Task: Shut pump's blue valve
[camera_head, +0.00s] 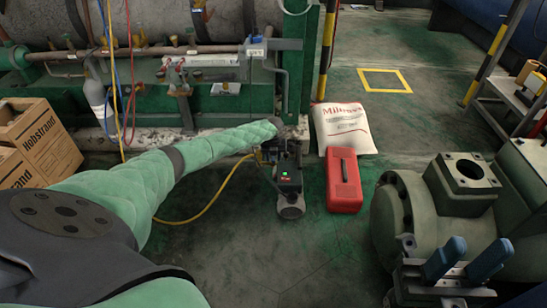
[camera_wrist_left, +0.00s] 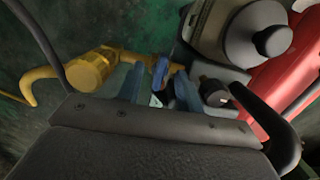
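The pump (camera_head: 289,182), a dark upright unit with a green display, stands on the floor at the centre of the head view. Its upper part also shows in the left wrist view (camera_wrist_left: 232,35). In the left wrist view, a small blue valve handle (camera_wrist_left: 160,72) sits on brass-yellow fittings beside the pump. My left gripper (camera_wrist_left: 159,89) is open, with a blue finger on each side of the handle; contact cannot be told. In the head view the arm's end hides most of that gripper. My right gripper (camera_head: 466,262) is open and empty at the lower right.
A red case (camera_head: 344,182) stands right of the pump, in front of a white sack (camera_head: 342,128). A yellow hose (camera_head: 212,203) runs along the floor to the left. A large green machine casting (camera_head: 425,215) fills the right. Cardboard boxes (camera_head: 35,138) stand at left.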

